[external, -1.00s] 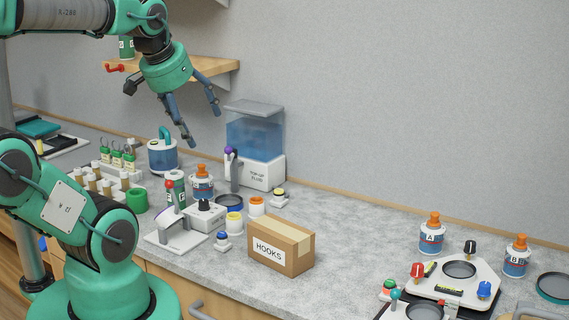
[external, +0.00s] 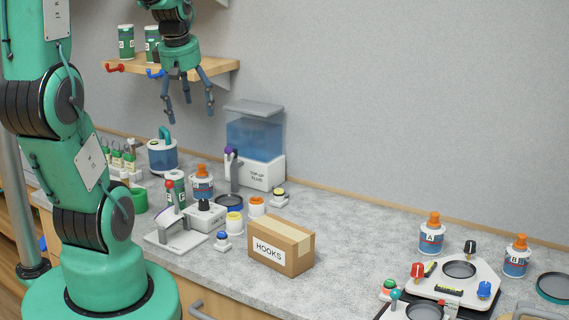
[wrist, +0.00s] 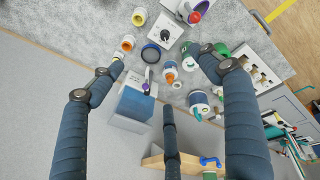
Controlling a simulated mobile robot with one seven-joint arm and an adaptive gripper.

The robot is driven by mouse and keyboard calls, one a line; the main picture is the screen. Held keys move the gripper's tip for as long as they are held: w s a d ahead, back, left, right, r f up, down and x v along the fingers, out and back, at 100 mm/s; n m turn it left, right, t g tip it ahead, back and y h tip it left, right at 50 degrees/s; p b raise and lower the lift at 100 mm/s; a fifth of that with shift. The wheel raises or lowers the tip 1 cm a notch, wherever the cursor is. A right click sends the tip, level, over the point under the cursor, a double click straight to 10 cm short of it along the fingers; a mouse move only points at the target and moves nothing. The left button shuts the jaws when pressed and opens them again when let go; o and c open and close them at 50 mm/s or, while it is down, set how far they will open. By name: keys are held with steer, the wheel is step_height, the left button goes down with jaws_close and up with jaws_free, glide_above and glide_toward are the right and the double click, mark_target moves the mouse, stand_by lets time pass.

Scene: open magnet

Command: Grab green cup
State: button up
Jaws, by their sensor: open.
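A plain green cup (external: 138,200) stands on the counter at the left, just right of my arm in the external view. In the wrist view a green rounded thing (wrist: 220,50) is partly hidden behind the right finger; I cannot tell for sure that it is the cup. My gripper (external: 190,112) hangs with its fingers spread, open and empty, high above the back of the counter, in front of the shelf. The gripper is above and to the right of the cup, well apart from it. In the wrist view the open gripper (wrist: 163,76) shows three blue fingers.
Near the cup stand a blue tank (external: 162,157), an orange-capped bottle (external: 202,184), green canisters and a dispenser (external: 255,135). A wooden shelf (external: 195,68) holds more green canisters. The HOOKS box (external: 281,246) is mid-counter, with bare counter to its right.

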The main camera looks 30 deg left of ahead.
steer(key=w+a+f+n+g+p, duration=0.1)
steer(key=a+f+n+p, duration=0.1)
steer(key=a+f+n, duration=0.8)
steer(key=w+a+f+n+g+h+p, duration=0.1)
steer(key=a+f+n+g+p, duration=0.1)
steer(key=a+f+n, duration=0.8)
steer(key=a+f, duration=0.1)
steer(key=a, duration=0.6)
steer(key=shift+a+n+p, duration=0.3)
steer(key=shift+a+n, duration=0.05)
steer(key=shift+n, duration=0.05)
steer(key=shift+f, duration=0.1)
steer(key=shift+f, duration=4.2)
steer(key=shift+f, duration=2.6)
steer(key=shift+c, duration=0.6)
